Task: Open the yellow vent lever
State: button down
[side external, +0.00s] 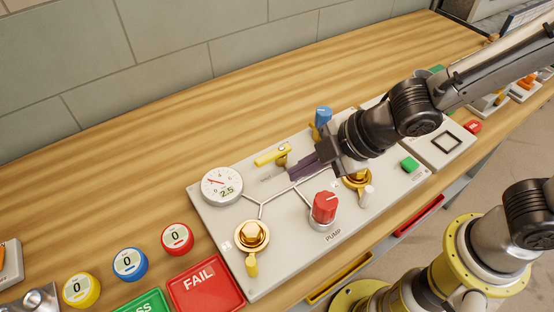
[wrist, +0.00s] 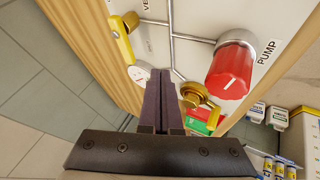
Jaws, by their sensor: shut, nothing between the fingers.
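The yellow vent lever (side external: 272,155) is a short bar on a brass stem on the light grey panel (side external: 290,248). In the side view it slants from lower left to upper right. It also shows in the wrist view (wrist: 121,38), at upper left by a partly cut-off label. My gripper (side external: 291,174) is shut and empty, its dark fingers together. In the side view the tips are just right of and below the lever, near its stem. In the wrist view the fingertips (wrist: 160,74) are right of the lever with a visible gap. I cannot tell their height above the panel.
A red pump knob (side external: 324,207) stands right of the fingers. A gauge (side external: 222,187) reading 2.5 and a brass valve (side external: 251,235) are to the left. A blue knob (side external: 323,115) is behind. The wooden bench behind is clear.

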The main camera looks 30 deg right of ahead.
aim_at(273, 154)
jog(key=shift+x, duration=1.8)
jog(key=shift+w, duration=1.85)
jog(key=shift+w, duration=0.1)
